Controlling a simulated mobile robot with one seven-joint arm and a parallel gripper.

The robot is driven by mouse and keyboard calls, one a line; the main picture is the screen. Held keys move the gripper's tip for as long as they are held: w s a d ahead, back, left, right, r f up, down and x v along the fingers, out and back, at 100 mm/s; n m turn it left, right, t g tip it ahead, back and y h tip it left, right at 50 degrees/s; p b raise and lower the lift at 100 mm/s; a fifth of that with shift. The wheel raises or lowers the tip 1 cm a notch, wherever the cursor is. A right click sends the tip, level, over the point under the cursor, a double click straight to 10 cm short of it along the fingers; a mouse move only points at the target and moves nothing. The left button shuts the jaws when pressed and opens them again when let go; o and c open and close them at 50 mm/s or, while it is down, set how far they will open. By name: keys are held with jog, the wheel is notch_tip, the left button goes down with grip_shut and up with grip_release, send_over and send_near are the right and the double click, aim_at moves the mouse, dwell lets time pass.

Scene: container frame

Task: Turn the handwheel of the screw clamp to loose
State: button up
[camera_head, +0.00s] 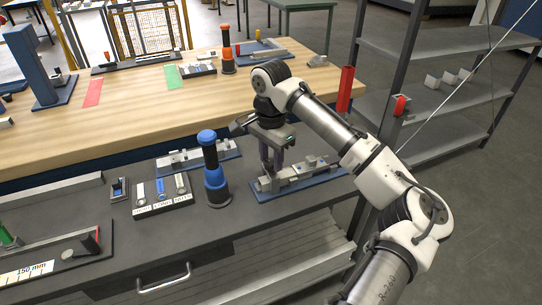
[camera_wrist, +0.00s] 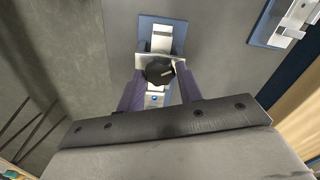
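The screw clamp (camera_head: 300,176) is a grey metal device on a blue base plate, lying on the dark bench in front of me. Its black round handwheel (camera_wrist: 158,71) with a pale mark shows in the wrist view, at the end of the clamp's grey body. In the head view the wheel is hidden by my gripper (camera_head: 272,160), which points down at the left part of the clamp. In the wrist view my gripper (camera_wrist: 159,80) has one purple-grey finger on each side of the wheel. The fingertips are very close to its rim; I cannot tell whether they press on it.
A blue-capped dark post (camera_head: 213,170) stands left of the clamp. Behind it lies another blue-based fixture (camera_head: 198,155), also seen in the wrist view (camera_wrist: 285,24). A labelled tray (camera_head: 162,195) is further left. A shelf rack (camera_head: 440,100) stands at the right.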

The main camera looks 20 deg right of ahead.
jog(key=c, duration=0.5)
jog(key=shift+r+n, duration=0.1)
jog(key=shift+n, duration=0.2)
jog(key=n+p, duration=0.3)
jog(key=shift+r, duration=0.15)
jog(key=n+p, duration=0.2)
jog(key=n, duration=0.1)
jog(key=shift+p, duration=0.35)
jog(key=n+p, duration=0.3)
jog(key=n, duration=0.2)
jog(key=shift+w+a+n, duration=0.1)
jog(key=shift+n, duration=0.2)
jog(key=n, duration=0.6)
jog(key=shift+f+p, duration=0.2)
jog(key=shift+p, duration=0.15)
jog(key=n, duration=0.7)
